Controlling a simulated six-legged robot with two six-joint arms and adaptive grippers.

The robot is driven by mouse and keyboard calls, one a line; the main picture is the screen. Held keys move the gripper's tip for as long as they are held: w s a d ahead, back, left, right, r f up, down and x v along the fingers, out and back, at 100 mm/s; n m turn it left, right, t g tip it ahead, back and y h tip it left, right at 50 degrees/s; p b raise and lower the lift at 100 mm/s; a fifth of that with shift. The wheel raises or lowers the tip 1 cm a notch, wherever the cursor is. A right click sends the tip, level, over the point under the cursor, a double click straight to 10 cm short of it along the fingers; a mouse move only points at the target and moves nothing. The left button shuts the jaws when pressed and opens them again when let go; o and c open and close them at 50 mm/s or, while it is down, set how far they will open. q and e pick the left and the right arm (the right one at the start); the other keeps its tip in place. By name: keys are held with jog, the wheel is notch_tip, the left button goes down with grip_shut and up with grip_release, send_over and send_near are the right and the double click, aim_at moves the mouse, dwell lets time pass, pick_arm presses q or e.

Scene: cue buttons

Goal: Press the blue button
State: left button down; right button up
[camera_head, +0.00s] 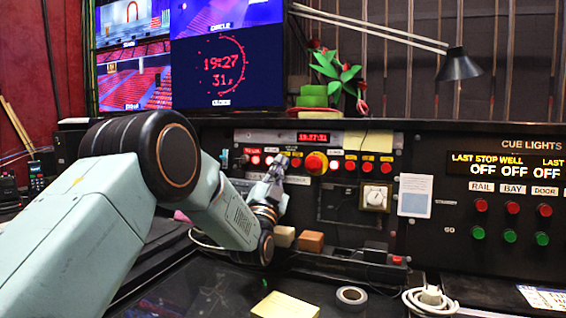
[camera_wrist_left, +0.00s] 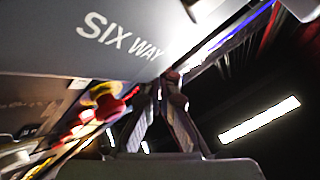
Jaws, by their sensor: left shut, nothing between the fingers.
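I cannot make out a blue button in either view; it may be hidden behind my left gripper. My left gripper (camera_head: 277,163) is in front of the black control panel (camera_head: 420,240), at the left part of its button row. It is shut and empty. In the left wrist view its fingertips (camera_wrist_left: 171,77) meet close to a grey panel face lettered "SIX WAY" (camera_wrist_left: 120,35). I cannot tell whether they touch it. A large red knob on yellow (camera_head: 316,163) is just right of the gripper, with small red buttons (camera_head: 368,167) further right. My right gripper is not in view.
A dial (camera_head: 375,197) and a paper note (camera_head: 415,195) are on the panel. Red and green cue buttons (camera_head: 510,222) are at the right. A tape roll (camera_head: 352,295), yellow notes (camera_head: 285,305) and a white cable (camera_head: 430,299) lie on the desk. A lamp (camera_head: 458,66) overhangs it.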

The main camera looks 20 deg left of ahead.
pick_arm(q)
jog(key=shift+s+r, duration=0.1)
jog(key=shift+s, duration=0.35)
jog(key=shift+s+d+r+p, duration=0.1)
jog(key=shift+s+p, duration=0.15)
jog(key=shift+s, duration=0.55)
jog(key=shift+s+r+p, duration=0.15)
jog(key=shift+s+p, duration=0.05)
jog(key=shift+s, duration=0.65)
jog(key=shift+s+d+r+p, duration=0.1)
jog(key=shift+s+p, duration=0.15)
jog(key=shift+s, duration=0.55)
